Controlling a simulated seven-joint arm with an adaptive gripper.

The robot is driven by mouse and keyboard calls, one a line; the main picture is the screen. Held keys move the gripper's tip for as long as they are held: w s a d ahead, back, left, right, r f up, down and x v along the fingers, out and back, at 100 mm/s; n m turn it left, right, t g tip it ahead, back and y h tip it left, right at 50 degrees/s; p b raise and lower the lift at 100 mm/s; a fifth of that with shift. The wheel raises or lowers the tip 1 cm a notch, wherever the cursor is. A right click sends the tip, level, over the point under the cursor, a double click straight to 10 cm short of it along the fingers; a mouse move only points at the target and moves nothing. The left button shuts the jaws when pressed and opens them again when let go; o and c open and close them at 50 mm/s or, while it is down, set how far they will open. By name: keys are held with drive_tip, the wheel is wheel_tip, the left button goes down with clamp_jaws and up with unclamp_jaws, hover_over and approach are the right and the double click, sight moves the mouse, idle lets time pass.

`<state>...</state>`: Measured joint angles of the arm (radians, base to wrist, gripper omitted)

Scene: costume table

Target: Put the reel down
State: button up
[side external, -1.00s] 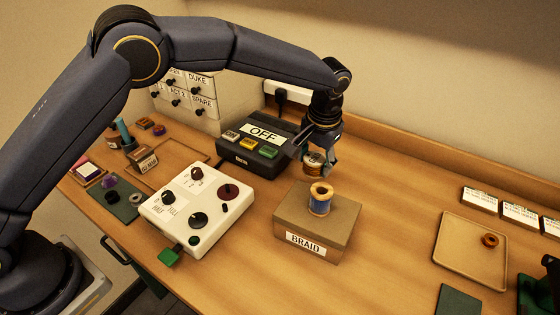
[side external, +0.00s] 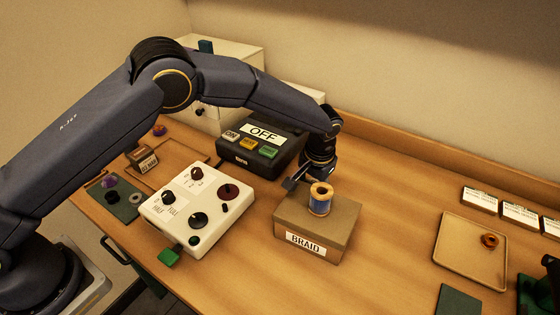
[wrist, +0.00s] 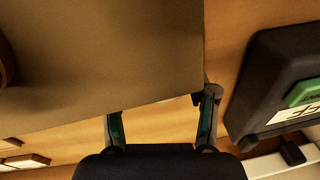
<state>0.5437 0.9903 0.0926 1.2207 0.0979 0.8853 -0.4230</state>
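A reel of blue thread with pale wooden ends (side external: 320,199) stands upright on the brown box labelled BRAID (side external: 345,215). My gripper (side external: 306,181) is low at the back left edge of that box, behind the blue reel. In the wrist view my gripper's two fingers (wrist: 162,112) are apart, with bare wood showing between their lower parts. The box top (wrist: 100,50) fills the upper left there and seems to cover the left fingertip. The copper-coloured reel seen at the fingers earlier is out of sight, so I cannot tell whether they hold it.
The black OFF box with coloured buttons (side external: 256,146) stands close left of my gripper. A white control box with knobs (side external: 180,222) is nearer the front. Bare table lies between tray and BRAID box.

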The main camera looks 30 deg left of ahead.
drive_tip(key=o, duration=0.4)
wheel_tip(320, 180, up, 12)
drive_tip(key=s+d, duration=0.1)
drive_tip(key=s+a+r+h, duration=0.1)
drive_tip(key=s+a+r, duration=0.4)
drive_tip(key=a+r, duration=0.55)
drive_tip(key=s+a+r+t, duration=0.1)
drive_tip(key=s+a+r, duration=0.1)
drive_tip(key=s+a, duration=0.4)
drive_tip(key=s+a+r+n+t, duration=0.1)
drive_tip(key=s+a, duration=0.5)
drive_tip(key=s, duration=0.7)
wheel_tip(320, 180, up, 2)
drive_tip(key=shift+s+a+r+t, duration=0.15)
drive_tip(key=shift+s+t, duration=0.15)
drive_tip(key=shift+t, duration=0.5)
drive_tip(key=shift+o, duration=0.3)
drive_tip(key=shift+n+t, duration=0.3)
drive_tip(key=s, duration=0.1)
drive_tip(key=s+a+f, duration=0.1)
drive_tip(key=s, duration=0.1)
drive_tip(key=s+f, duration=0.1)
drive_tip(key=shift+s+a+f, duration=0.15)
drive_tip(key=shift+s+f, duration=0.1)
